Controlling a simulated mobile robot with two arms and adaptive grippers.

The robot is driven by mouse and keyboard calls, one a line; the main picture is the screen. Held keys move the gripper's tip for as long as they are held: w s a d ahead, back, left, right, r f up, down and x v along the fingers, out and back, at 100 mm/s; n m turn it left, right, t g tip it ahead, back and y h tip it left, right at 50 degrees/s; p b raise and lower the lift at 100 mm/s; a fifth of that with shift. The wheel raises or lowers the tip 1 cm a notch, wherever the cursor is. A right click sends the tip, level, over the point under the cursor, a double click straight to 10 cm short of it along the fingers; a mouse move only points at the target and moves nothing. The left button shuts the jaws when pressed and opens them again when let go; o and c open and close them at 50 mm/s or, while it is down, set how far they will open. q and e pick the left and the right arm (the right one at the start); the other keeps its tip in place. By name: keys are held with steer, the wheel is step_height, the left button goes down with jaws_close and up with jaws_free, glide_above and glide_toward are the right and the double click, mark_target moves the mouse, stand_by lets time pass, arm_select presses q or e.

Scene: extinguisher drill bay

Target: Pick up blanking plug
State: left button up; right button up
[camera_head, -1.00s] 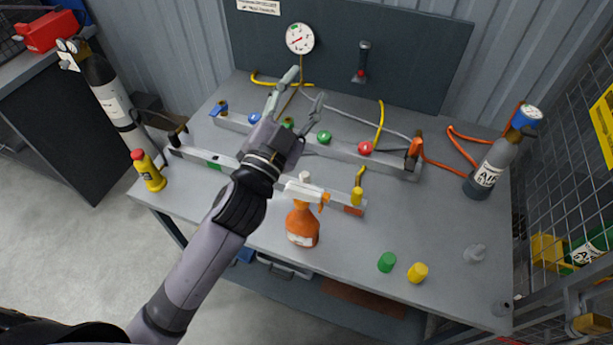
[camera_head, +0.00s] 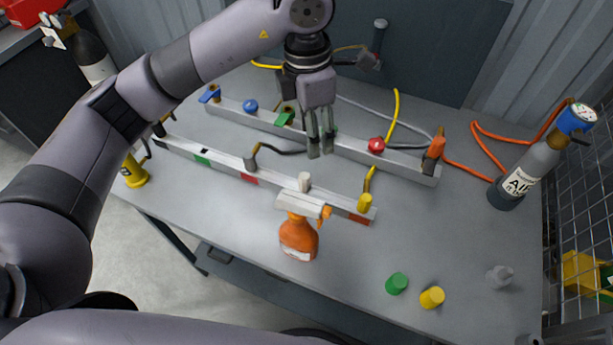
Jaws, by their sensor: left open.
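Several plug-like caps stand apart on the front right of the grey table (camera_head: 450,235): a green one (camera_head: 397,284), a yellow one (camera_head: 432,298) and a grey one (camera_head: 499,277). I cannot tell by sight which is the blanking plug. My left gripper (camera_head: 321,148) points down above the middle of the table, beside the back rail. Its two fingers are open with a narrow gap and nothing between them. It is well behind and left of the loose caps. My right gripper is not in view.
An orange spray bottle (camera_head: 298,240) stands in front of the front rail (camera_head: 220,162). The back rail (camera_head: 345,148) carries coloured knobs and hoses. A grey AIR cylinder (camera_head: 525,172) stands at the right. The table around the loose caps is clear.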

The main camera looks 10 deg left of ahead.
arm_select(q)
steer(key=a, duration=0.1)
steer(key=p, duration=0.2)
glide_toward(305, 175)
steer(key=shift+y, duration=0.4)
steer(key=f, duration=0.3)
steer(key=s+f, duration=0.1)
steer(key=f, duration=0.1)
steer(key=shift+d+f, duration=0.35)
steer(key=shift+d, duration=0.05)
steer(key=f, duration=0.1)
steer(key=f+p, duration=0.1)
steer(key=f, duration=0.1)
steer(key=f+p, duration=0.1)
steer(key=f, duration=0.1)
steer(key=shift+w+a, duration=0.1)
steer(key=shift+w, duration=0.2)
steer(key=shift+f, duration=0.15)
steer(key=shift+c, duration=0.5)
jaws_close()
